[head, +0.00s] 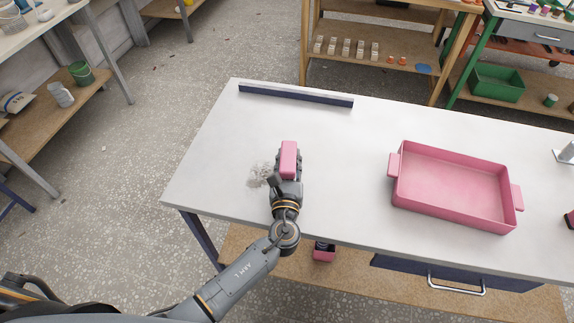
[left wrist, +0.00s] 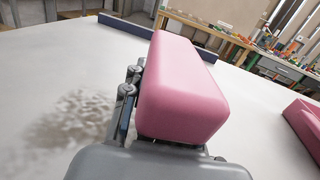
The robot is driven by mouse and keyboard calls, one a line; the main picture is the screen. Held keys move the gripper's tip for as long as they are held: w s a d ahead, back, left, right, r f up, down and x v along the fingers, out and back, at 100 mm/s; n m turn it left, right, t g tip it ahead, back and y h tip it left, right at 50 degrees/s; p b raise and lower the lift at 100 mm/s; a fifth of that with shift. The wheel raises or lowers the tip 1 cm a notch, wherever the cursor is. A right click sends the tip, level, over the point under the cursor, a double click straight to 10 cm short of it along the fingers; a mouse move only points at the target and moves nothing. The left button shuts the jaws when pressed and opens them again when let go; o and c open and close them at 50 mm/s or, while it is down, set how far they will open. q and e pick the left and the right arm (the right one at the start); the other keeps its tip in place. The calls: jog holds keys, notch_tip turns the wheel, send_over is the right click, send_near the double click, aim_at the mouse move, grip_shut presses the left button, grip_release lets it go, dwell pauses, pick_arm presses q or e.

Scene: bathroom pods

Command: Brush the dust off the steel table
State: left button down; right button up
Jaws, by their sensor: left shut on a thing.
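My left gripper (head: 287,180) is shut on a pink block-shaped brush (head: 289,157) over the left part of the steel table (head: 345,140). The brush fills the middle of the left wrist view (left wrist: 185,88); its underside is hidden, so I cannot tell if it touches the table. A grey patch of dust (head: 259,175) lies on the table just left of the gripper. The dust also shows at the left of the left wrist view (left wrist: 75,125). My right gripper is not clearly in view.
A pink tray (head: 458,216) with two handles stands on the table's right half. A dark blue bar (head: 295,96) lies along the far left edge. A silver stand (head: 566,152) is at the right edge. The table between brush and tray is clear. Shelves stand behind.

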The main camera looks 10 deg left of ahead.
aim_at(292, 147)
pick_arm(q)
jog(key=shift+w+d+r+b, duration=0.1)
jog(key=shift+w+b, duration=0.3)
jog(key=shift+w, duration=1.65)
jog(key=shift+r, duration=0.1)
notch_tip(292, 147, up, 6)
jog(key=p, duration=0.5)
jog(key=shift+p, duration=0.4)
notch_tip(292, 147, up, 3)
jog(key=p, duration=0.3)
jog(key=shift+s, duration=0.1)
